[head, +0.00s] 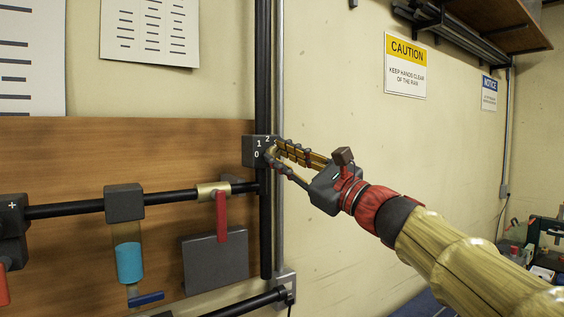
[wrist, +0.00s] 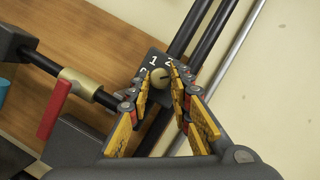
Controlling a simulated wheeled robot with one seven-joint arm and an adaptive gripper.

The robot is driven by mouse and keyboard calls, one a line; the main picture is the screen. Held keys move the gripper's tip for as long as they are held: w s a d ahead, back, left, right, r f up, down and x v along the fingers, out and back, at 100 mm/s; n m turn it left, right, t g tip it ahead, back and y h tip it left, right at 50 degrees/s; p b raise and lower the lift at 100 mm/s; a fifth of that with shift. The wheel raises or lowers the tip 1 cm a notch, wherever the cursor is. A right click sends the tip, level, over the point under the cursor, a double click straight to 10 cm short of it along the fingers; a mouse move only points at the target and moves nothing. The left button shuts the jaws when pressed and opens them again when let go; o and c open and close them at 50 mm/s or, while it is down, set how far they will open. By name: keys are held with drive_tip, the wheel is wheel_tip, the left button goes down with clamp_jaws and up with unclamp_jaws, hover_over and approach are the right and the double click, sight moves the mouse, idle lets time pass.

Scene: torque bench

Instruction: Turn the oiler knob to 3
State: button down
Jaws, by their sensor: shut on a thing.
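The oiler knob (wrist: 159,77) is a small round brass knob on a dark dial block (wrist: 150,61), which shows in the head view (head: 252,149) on the upright black pipe. The figures 1 and 2 read clearly in the wrist view; a 0 also shows in the head view. The 3 is hidden behind my fingers. My gripper (wrist: 163,89) has one finger on each side of the knob and is shut on it. It also shows in the head view (head: 270,156), reaching in from the right. A dark mark shows on the knob's face, but I cannot tell which figure it points to.
A red lever (head: 221,217) on a brass valve (head: 213,191) sits left of the dial. A grey box (head: 215,262) is below it. A sight glass with blue liquid (head: 130,262) hangs further left. The wall right of the pipe is bare near my gripper.

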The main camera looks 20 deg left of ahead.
drive_tip(key=shift+f+m, duration=0.15)
drive_tip(key=shift+m, duration=0.15)
drive_tip(key=c, duration=1.6)
unclamp_jaws()
drive_tip(key=v, duration=1.2)
